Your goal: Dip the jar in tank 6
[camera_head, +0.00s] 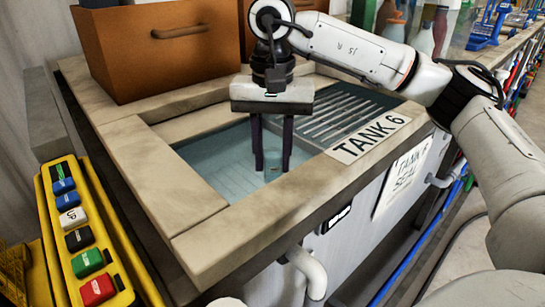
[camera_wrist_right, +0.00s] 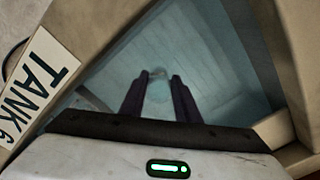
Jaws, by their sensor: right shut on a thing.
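Tank 6 (camera_head: 205,208) is a stone-rimmed basin of blue-green water with the label "TANK 6" (camera_head: 368,140) on its rim. My right gripper (camera_head: 272,165) points down over the water inside the rim, its dark fingers reaching to the water. It is shut on the jar (camera_head: 273,172), a small clear vessel seen faintly between the fingertips. The jar also shows between the fingers in the right wrist view (camera_wrist_right: 158,90). It looks at or under the water surface; its exact depth is hard to tell. My left gripper is out of view.
A slatted metal rack (camera_head: 345,112) lies at the tank's right side. An orange-brown drawer box (camera_head: 155,50) stands behind the tank. A yellow button panel (camera_head: 78,235) stands at the left. Bottles (camera_head: 425,35) stand at the back right.

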